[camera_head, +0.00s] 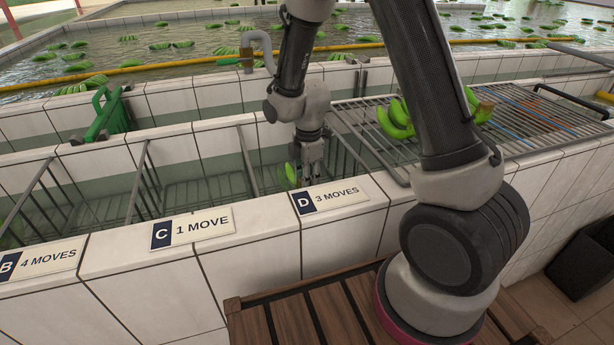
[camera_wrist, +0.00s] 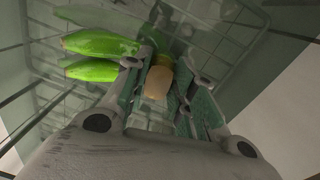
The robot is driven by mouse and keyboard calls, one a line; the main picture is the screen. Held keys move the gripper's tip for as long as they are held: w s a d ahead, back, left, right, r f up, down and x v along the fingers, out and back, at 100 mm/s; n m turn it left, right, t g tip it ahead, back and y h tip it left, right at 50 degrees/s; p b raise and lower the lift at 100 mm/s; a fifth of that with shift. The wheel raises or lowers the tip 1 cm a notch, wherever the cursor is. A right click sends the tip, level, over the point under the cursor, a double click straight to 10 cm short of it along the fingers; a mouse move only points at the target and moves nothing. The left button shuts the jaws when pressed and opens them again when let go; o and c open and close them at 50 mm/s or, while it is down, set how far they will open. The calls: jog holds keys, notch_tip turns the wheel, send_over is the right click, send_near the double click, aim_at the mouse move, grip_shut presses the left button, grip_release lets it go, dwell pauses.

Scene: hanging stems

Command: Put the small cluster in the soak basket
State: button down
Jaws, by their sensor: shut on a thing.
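The small cluster (camera_head: 291,174) of green bananas hangs from my gripper (camera_head: 312,160), low inside the tiled trough behind the sign D. In the wrist view, my gripper (camera_wrist: 162,95) is shut on its pale tan crown, and the green fingers (camera_wrist: 98,43) point left. A wire basket (camera_wrist: 232,48) lies beneath and beyond the cluster; its wires (camera_head: 247,165) also show in the head view. The front wall partly hides the lower part of the basket. I cannot tell whether the cluster touches the basket floor.
Signs on the front ledge read B 4 MOVES (camera_head: 42,262), C 1 MOVE (camera_head: 192,229) and D 3 MOVES (camera_head: 330,196). Wire dividers split the trough. A metal rack (camera_head: 525,118) at right bears green bananas (camera_head: 396,120).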

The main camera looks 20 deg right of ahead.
jog(key=shift+f, duration=0.1)
jog(key=c, duration=1.1)
grip_release()
notch_tip(320, 180, up, 26)
jog(key=shift+s+r, duration=0.25)
